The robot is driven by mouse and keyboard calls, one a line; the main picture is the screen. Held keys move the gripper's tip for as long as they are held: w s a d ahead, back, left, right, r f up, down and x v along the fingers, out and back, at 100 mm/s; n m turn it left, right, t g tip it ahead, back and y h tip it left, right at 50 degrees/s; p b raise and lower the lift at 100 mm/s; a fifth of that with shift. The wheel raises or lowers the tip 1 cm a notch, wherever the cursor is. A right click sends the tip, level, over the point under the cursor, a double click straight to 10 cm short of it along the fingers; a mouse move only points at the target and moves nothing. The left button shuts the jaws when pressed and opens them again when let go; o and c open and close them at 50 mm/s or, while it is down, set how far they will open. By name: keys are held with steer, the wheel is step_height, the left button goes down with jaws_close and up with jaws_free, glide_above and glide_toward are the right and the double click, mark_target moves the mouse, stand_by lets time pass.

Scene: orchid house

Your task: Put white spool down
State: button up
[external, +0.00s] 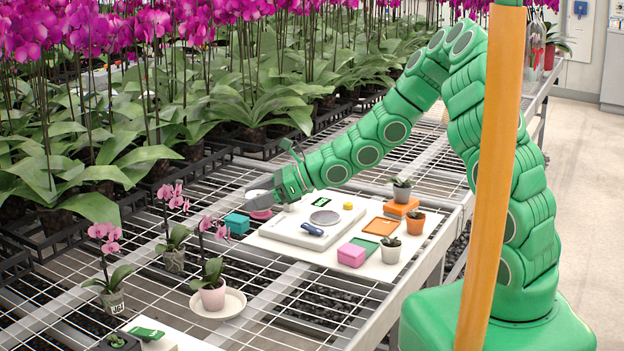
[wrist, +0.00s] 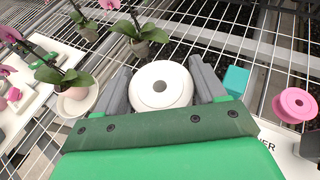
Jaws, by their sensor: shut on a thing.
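The white spool (wrist: 160,90) sits between the two grey fingers of my gripper (wrist: 161,72) in the wrist view, its round face with a grey centre toward the camera. My gripper (external: 262,198) is shut on it. In the external view the white spool (external: 255,195) shows at the arm's end, above the left end of the white board. A pink spool (external: 261,214) is just below it there; it also shows at the right of the wrist view (wrist: 295,104). Whether the white spool touches anything beneath it cannot be told.
A teal block (external: 236,223) is beside the pink spool. The white board (external: 290,250) also bears a scale (external: 300,232), a pink box (external: 351,255) and small potted plants. Potted orchids, one on a saucer (external: 233,306), stand left on the wire bench. Bare mesh lies between.

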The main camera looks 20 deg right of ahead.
steer(key=w+d+r+m+t+h, duration=0.3)
steer(key=d+r, duration=0.4)
steer(key=d, duration=0.5)
steer(key=w+d+r+m+t+h, duration=0.3)
steer(key=w+d+r+m, duration=0.2)
steer(key=d, duration=0.8)
steer(key=w+d+r+m+t+h, duration=0.3)
steer(key=w+d+r, duration=0.6)
steer(key=d, duration=0.3)
steer(key=shift+w+d+r+m+t, duration=0.15)
steer(key=shift+w+d+m+t, duration=0.15)
steer(key=shift+m+t, duration=0.35)
